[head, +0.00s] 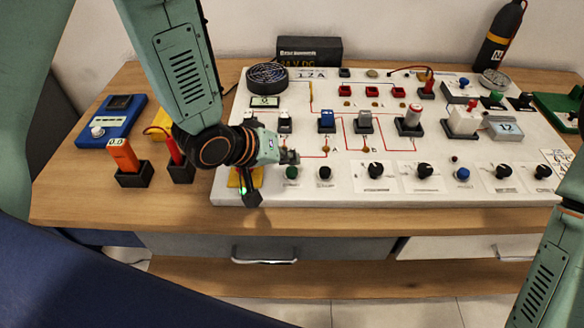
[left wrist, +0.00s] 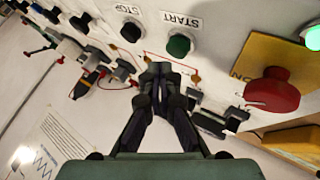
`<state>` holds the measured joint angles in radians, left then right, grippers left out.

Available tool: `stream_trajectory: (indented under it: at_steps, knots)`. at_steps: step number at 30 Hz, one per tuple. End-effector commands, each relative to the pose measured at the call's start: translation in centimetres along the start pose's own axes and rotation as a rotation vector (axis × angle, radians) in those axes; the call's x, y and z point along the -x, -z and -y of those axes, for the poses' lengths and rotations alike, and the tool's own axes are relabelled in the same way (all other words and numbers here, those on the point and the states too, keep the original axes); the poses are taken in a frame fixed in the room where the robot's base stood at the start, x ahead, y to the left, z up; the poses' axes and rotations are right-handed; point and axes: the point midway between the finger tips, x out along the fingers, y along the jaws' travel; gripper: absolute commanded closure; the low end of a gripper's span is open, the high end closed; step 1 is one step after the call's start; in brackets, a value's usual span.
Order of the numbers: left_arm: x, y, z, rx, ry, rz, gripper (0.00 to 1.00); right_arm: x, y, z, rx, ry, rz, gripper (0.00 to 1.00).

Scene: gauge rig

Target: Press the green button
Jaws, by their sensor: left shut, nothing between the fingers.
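The green button (head: 292,172) is a small round cap at the front left of the white panel. In the left wrist view the green button (left wrist: 179,45) sits below a START label, just above and right of my fingertips. My left gripper (head: 291,157) is just behind the button in the head view, pointing right. In the left wrist view the left gripper (left wrist: 160,70) is shut and empty, its tips together. A small gap seems to separate the tips from the button; contact is not visible.
A black button (left wrist: 131,31) labelled STOP is left of the green one. A red mushroom knob (left wrist: 272,90) on a yellow plate (left wrist: 268,58) is to the right. The white panel (head: 330,193) carries several knobs, switches and wires. My right arm (head: 550,270) shows at the right edge.

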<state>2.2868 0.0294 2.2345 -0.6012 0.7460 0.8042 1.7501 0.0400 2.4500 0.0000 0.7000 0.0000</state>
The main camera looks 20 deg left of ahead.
Motion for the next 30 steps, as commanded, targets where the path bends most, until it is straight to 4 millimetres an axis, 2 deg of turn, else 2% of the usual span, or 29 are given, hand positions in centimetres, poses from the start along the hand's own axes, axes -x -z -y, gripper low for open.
stream_trajectory:
  at_steps: [30]
  knots:
    - [-0.85,-0.56,0.66,0.0,0.0,0.0,1.0,-0.3,0.0,0.0,0.0,0.0,0.0,0.45]
